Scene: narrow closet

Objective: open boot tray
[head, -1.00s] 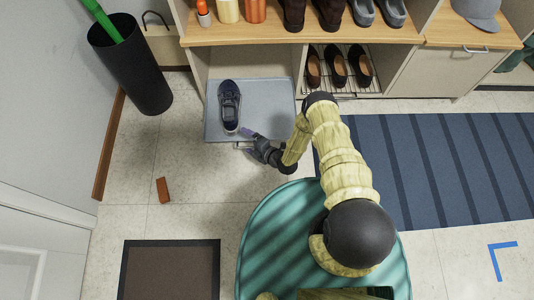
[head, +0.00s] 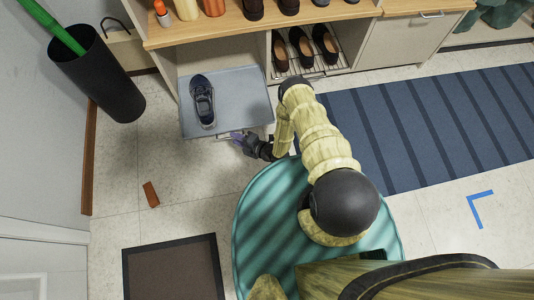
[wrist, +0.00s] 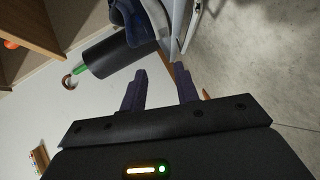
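The boot tray (head: 225,113) is a grey pull-out tray. It sticks out from under the shelf unit, with one dark blue sneaker (head: 203,101) on it. A thin bar handle (head: 226,136) runs along its front edge. My gripper (head: 237,137) is at the right end of this handle; whether it touches is too small to tell. In the wrist view, the two dark fingers of my gripper (wrist: 160,92) stand apart with nothing visibly held between them. The tray's edge (wrist: 177,28) and the sneaker (wrist: 133,22) show just beyond the fingertips.
A black bin (head: 95,75) with a green umbrella (head: 52,27) stands by the left wall. A reddish-brown block (head: 151,194) and a dark mat (head: 173,268) lie on the floor. A blue striped rug (head: 420,120) lies right. The floor in front of the tray is clear.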

